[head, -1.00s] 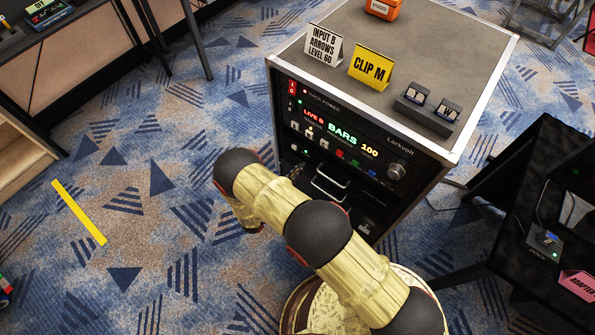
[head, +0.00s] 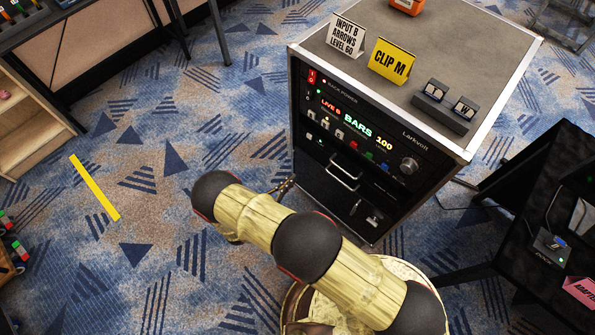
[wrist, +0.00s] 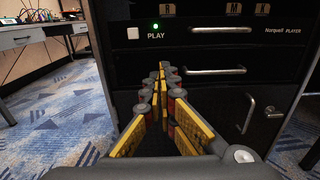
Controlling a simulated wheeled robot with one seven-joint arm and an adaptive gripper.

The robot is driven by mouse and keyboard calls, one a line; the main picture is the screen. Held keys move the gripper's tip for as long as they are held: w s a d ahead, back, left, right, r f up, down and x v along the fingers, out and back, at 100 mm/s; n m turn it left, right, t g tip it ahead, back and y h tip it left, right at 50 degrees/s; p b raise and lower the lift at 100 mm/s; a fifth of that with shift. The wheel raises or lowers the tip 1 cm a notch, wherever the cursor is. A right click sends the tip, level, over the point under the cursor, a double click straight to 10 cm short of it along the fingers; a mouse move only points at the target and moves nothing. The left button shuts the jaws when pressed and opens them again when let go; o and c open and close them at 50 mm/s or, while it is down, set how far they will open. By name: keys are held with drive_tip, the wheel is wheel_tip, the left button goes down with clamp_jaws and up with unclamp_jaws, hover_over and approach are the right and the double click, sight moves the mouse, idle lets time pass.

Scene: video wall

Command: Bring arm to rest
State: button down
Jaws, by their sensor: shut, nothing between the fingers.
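My arm reaches up and left from the bottom of the head view, with its elbow bent in front of the rack cabinet (head: 312,210). My gripper (wrist: 165,78) shows in the wrist view, its yellow-padded fingers shut and empty. The fingers point toward the front of a dark cabinet (wrist: 215,100) with a lit PLAY label, drawer handles and a vertical door handle. I cannot tell how far the fingertips are from it. In the head view my gripper is mostly hidden behind my own arm; only a small dark part shows beside the forearm.
On the rack stand a white sign (head: 347,36), a yellow CLIP M sign (head: 391,62) and a small button box (head: 441,106). A black table (head: 545,200) stands at right, a wooden shelf (head: 30,125) at left. Carpet with a yellow strip (head: 95,188) lies open between shelf and rack.

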drive_tip(key=shift+s+a, duration=0.3)
drive_tip(key=shift+s, duration=0.05)
drive_tip(key=shift+f, duration=0.15)
